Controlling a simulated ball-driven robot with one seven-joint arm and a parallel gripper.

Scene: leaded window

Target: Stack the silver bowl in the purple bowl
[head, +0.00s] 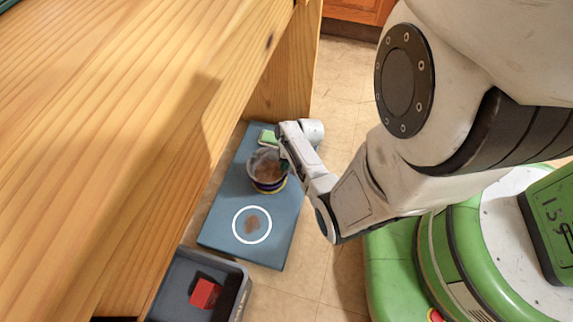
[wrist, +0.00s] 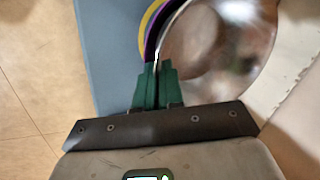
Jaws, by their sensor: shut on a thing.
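The shiny silver bowl (wrist: 228,45) fills the upper right of the wrist view. My gripper (wrist: 157,68) has its green fingers shut on the silver bowl's rim. The purple bowl (wrist: 151,38), with a yellow band, shows as a thin curve just outside that rim. In the head view the silver bowl (head: 265,162) sits at the top of the purple bowl (head: 268,187), within its outline. My gripper (head: 285,160) is at their right side, partly hidden by my wrist. Whether the silver bowl rests on the purple bowl's bottom, I cannot tell.
The bowls are on a blue board (head: 222,218) on the tiled floor. A green object (head: 268,137) lies behind them. A white ring (head: 236,235) around a brown patch is in front. A grey bin (head: 240,290) holds a red block (head: 205,293). A wooden bench (head: 130,110) stands left.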

